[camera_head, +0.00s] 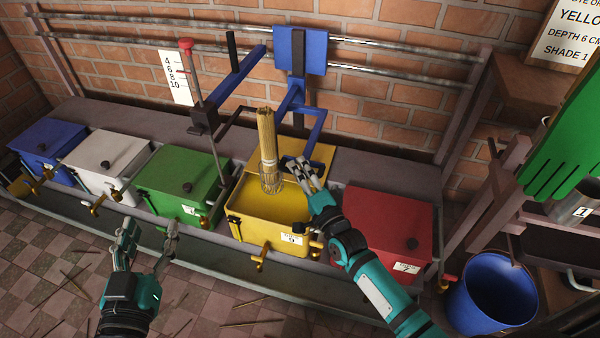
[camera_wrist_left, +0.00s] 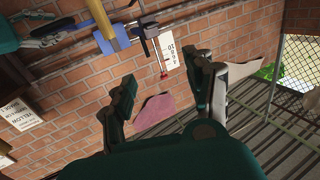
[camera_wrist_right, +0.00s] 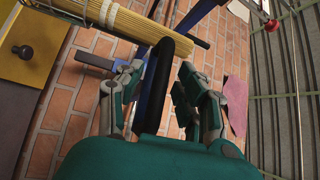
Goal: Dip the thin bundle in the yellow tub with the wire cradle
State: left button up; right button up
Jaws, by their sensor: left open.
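The yellow tub (camera_head: 262,232) stands between the green and red tubs, its lid (camera_head: 322,153) raised behind it. The pale bundle (camera_head: 266,135) stands nearly upright with its lower end in the wire cradle (camera_head: 268,178), over or inside the tub's mouth; I cannot tell how deep. My right gripper (camera_head: 302,168) is right of the bundle. In the right wrist view a black bar (camera_wrist_right: 157,82) lies between its fingers, and the bundle (camera_wrist_right: 115,22) crosses the upper left; grip on the bar is unclear. My left gripper (camera_head: 150,232) is open and empty, in front of the green tub.
Green (camera_head: 183,180), white (camera_head: 107,162), blue (camera_head: 47,145) and red (camera_head: 390,228) lidded tubs line the bench. A red-knobbed rod (camera_head: 197,80) stands before a depth card (camera_head: 176,77). A blue bracket (camera_head: 297,85) is behind the bundle. A blue bucket (camera_head: 490,300) sits at right.

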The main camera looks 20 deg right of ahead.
grip_shut()
jog(key=shift+f, duration=0.15)
